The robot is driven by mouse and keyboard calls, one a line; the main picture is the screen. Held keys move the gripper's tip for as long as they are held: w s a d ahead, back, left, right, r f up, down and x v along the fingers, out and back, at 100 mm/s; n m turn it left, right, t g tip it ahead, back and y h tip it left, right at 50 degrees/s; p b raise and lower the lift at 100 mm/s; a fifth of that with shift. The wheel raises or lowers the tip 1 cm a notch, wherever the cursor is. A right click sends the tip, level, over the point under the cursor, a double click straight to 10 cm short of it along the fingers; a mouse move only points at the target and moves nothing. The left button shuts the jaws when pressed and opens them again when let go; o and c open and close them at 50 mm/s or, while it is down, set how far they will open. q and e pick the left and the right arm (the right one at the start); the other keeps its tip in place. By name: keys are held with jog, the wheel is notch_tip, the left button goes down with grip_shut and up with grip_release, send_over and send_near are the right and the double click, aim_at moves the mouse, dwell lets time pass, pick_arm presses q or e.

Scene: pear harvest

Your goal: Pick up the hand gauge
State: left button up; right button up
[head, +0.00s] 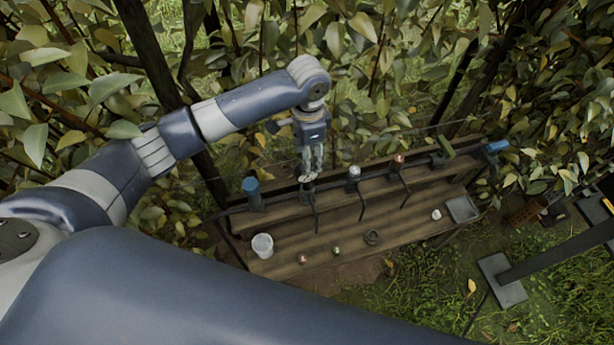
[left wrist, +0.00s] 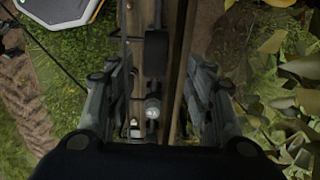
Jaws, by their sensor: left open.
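My left gripper (head: 308,172) points down over the back rail of a wooden bench (head: 340,245), with its fingers apart. In the left wrist view the open fingers (left wrist: 157,100) stand on both sides of the rail; a small item with a pale round top (left wrist: 152,108) and a dark piece (left wrist: 155,55) show between them. I cannot tell whether the fingers touch anything. The rail holds several upright tools, among them one with a white top (head: 353,173) and one with a reddish top (head: 398,160). I cannot tell which is the hand gauge. My right gripper is not in view.
A blue-topped item (head: 251,188) stands at the rail's left end and a blue handle (head: 496,147) at its right. A white cup (head: 262,245), a dark ring (head: 373,237) and a grey tray (head: 463,209) sit on the bench. Leafy branches crowd behind.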

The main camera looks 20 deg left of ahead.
aim_at(307, 179)
pick_arm(q)
jog(key=f, duration=0.1)
jog(key=f+p, duration=0.1)
jog(key=f, duration=0.3)
jog(key=shift+s+p, duration=0.35)
jog(key=shift+s, duration=0.05)
jog(key=shift+f, duration=0.45)
jog(key=shift+c, duration=0.3)
jog(key=shift+r, duration=0.1)
grip_shut()
